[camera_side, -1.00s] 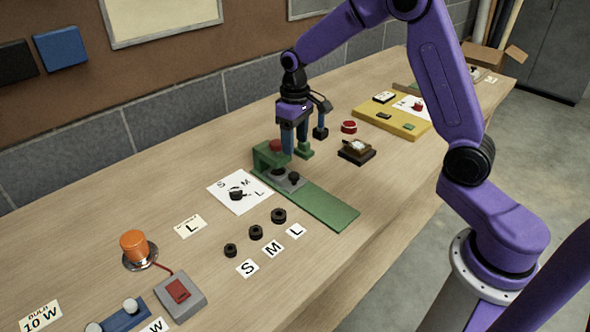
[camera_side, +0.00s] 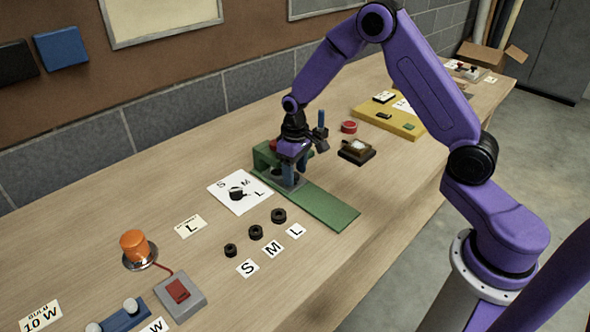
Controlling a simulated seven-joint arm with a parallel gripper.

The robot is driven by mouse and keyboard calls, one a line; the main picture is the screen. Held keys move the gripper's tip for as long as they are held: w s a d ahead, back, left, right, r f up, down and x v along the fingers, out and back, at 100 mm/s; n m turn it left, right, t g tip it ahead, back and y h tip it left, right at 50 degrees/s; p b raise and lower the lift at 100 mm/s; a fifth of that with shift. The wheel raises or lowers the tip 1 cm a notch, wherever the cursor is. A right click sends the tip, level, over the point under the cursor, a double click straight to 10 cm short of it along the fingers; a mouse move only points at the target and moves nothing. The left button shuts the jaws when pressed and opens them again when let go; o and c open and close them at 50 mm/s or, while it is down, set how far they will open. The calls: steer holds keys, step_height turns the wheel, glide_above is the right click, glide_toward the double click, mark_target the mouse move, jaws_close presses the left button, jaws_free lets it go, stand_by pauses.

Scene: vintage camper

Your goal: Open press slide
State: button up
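The press is a green base plate (camera_side: 325,208) with a green upright block (camera_side: 266,155) at its far left end and a red knob (camera_side: 274,144) on top. The grey slide (camera_side: 284,184) sits on the base beside the upright. My gripper (camera_side: 289,178) points down right at the slide, with its blue fingers low over it. The fingers and wrist hide the slide's small black knob and most of the slide. I cannot tell whether the fingers touch or grip the knob.
Three black rings (camera_side: 256,232) and S, M, L cards (camera_side: 272,250) lie in front of the press. A dark box (camera_side: 357,150), a red button (camera_side: 349,127) and a yellow board (camera_side: 390,117) stand to the right.

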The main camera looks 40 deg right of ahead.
jaws_close()
steer(key=s, duration=1.1)
steer(key=shift+s, duration=0.35)
steer(key=shift+o, duration=0.3)
jaws_free()
steer(key=shift+r, duration=0.1)
step_height(320, 180, up, 17)
steer(key=shift+r, duration=0.15)
steer(key=shift+a, duration=0.1)
